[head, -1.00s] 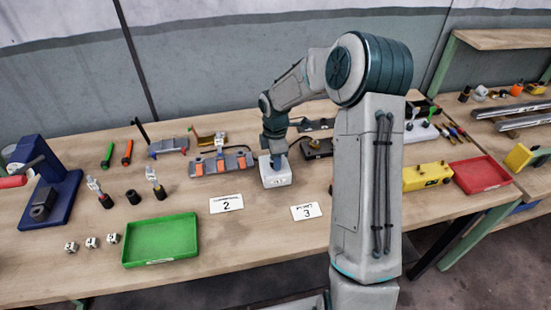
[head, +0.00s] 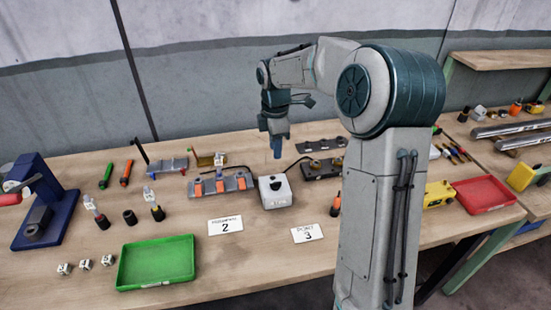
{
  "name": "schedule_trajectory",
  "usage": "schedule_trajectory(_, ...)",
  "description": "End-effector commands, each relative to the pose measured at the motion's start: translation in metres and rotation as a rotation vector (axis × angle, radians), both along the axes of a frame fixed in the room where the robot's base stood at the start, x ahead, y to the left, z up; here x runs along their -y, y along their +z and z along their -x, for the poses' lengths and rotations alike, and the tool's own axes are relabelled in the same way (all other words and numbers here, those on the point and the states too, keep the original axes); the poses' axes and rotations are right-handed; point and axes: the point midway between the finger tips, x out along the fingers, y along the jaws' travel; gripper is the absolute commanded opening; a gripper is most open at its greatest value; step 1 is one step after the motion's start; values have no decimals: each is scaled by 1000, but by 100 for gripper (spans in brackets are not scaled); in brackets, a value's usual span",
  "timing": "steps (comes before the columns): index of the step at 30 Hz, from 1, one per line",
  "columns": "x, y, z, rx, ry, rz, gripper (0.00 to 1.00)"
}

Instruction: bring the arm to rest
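My gripper (head: 276,150) hangs at the end of my arm, pointing down. It is raised above the table (head: 265,251) behind the white box (head: 275,193), apart from it. Its fingertips are too small to tell whether they are open or shut. I see nothing hanging below it. The white box stands upright on the table with a dark round spot on top. My upper arm hides part of the table's right side.
An orange-topped fixture (head: 220,184) stands left of the white box. A dark plate fixture (head: 322,168) is to its right. A green tray (head: 156,262) lies at front left, a blue press (head: 44,202) at far left, and a red tray (head: 485,194) at right. Number cards lie in front.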

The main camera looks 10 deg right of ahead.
Motion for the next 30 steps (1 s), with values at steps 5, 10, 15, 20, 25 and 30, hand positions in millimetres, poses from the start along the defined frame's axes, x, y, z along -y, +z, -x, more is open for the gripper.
schedule_trajectory(5, 0, 7, 0, 1, 0, 0, 30)
schedule_trajectory(10, 0, 6, 0, 0, 0, 0, 30)
schedule_trajectory(15, 0, 6, 0, 0, -1, 0, 30)
schedule_trajectory(20, -2, 13, 10, 9, -49, 15, 30)
schedule_trajectory(25, -6, 32, 49, 51, -249, 56, 30)
schedule_trajectory(30, -7, 50, 101, 115, -528, 68, 30)
